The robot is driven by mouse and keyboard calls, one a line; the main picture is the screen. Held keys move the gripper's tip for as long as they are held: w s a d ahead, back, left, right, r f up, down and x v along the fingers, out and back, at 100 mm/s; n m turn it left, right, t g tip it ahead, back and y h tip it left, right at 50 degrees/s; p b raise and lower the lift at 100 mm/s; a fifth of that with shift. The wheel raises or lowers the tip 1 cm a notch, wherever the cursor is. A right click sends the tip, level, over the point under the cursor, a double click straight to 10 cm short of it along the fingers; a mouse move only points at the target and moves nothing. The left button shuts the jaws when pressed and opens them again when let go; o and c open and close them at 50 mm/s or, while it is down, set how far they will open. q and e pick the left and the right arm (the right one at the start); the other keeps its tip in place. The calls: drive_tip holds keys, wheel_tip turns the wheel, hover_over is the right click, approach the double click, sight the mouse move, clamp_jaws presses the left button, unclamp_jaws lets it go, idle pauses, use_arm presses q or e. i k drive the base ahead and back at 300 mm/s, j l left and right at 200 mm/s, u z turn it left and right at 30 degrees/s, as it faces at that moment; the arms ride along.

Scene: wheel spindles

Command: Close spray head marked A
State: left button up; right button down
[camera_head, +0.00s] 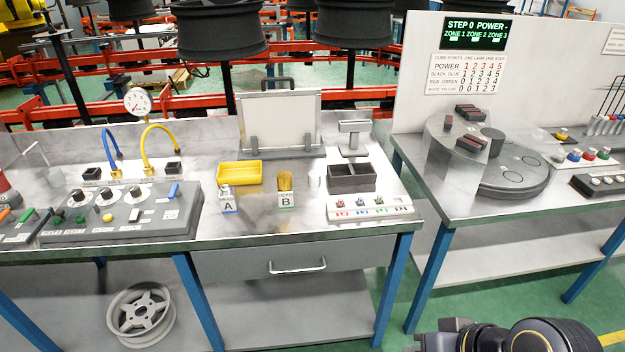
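Spray head A (226,191) is a small grey-silver piece standing on a white block labelled A, near the front of the middle workbench. Whether it is open or closed is too small to tell. Spray head B (285,182) stands to its right, with a yellow-brown top over a block labelled B. Neither gripper shows. Only a black, rounded part of my arm with a yellow ring is visible at the bottom right, well away from the spray heads.
A yellow tray (240,174) sits just behind A. A grey control panel (120,215) with knobs lies to the left. A dark divided box (352,178) and a button strip (370,208) are to the right. The right table (480,208) carries a round turntable (512,180).

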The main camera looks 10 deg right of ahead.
sight(228, 198)
drive_tip(key=i+j, duration=0.5)
drive_tip(key=i, duration=0.15)
drive_tip(key=i+j+u, duration=0.15)
drive_tip(key=i+j, duration=0.35)
drive_tip(key=i, duration=0.15)
